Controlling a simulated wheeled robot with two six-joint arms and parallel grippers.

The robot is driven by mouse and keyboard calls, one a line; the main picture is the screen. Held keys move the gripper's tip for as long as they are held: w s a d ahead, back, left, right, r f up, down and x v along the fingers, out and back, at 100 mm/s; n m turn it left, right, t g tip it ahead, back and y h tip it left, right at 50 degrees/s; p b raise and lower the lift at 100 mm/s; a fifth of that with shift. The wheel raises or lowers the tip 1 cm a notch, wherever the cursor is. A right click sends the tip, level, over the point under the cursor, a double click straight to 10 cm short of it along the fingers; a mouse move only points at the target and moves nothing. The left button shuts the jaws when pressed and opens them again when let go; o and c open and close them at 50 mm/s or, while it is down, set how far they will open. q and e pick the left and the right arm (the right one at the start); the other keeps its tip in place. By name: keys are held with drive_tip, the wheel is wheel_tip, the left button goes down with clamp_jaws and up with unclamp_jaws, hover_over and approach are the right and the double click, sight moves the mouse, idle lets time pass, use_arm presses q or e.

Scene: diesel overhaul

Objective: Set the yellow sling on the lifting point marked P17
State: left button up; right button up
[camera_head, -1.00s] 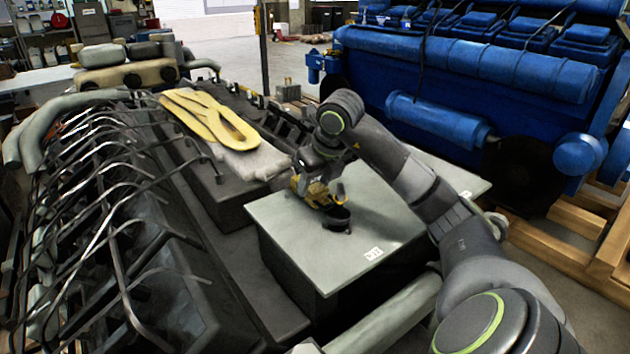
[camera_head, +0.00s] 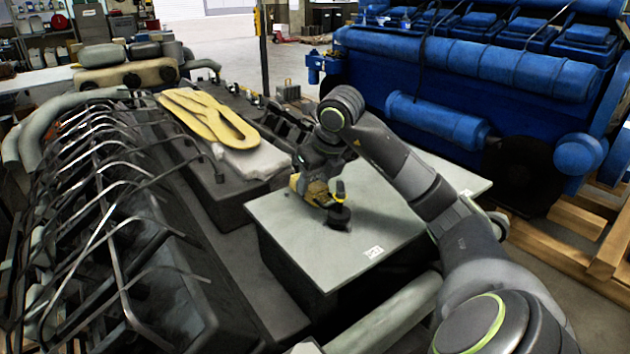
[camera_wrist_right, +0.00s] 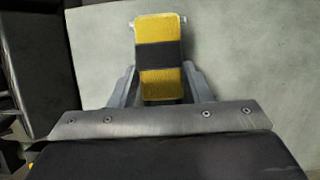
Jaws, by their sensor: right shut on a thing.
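My right gripper (camera_head: 328,198) is low over the grey plate (camera_head: 285,240) on top of a dark block. A small white label (camera_head: 374,252) is near the plate's front edge, too small to read as P17. My left gripper is out of view.
A long yellow looped band (camera_head: 210,115) lies on a pale cloth (camera_head: 252,160) on the dark engine part to the left. Bent dark pipes (camera_head: 110,215) crowd the left side. A large blue engine (camera_head: 470,70) stands behind. The plate's front is clear.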

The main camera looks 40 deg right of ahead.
drive_tip(key=shift+f+b, duration=0.85)
drive_tip(key=shift+f, duration=0.05)
idle(0.8)
drive_tip(key=o, duration=1.3)
drive_tip(key=b+v, duration=0.1)
drive_tip(key=v, duration=0.4)
drive_tip(key=p+v, duration=0.5)
drive_tip(key=v, duration=0.7)
drive_tip(key=shift+s+a+r, duration=0.1)
drive_tip(key=shift+s+r, duration=0.05)
drive_tip(key=shift+r, duration=0.05)
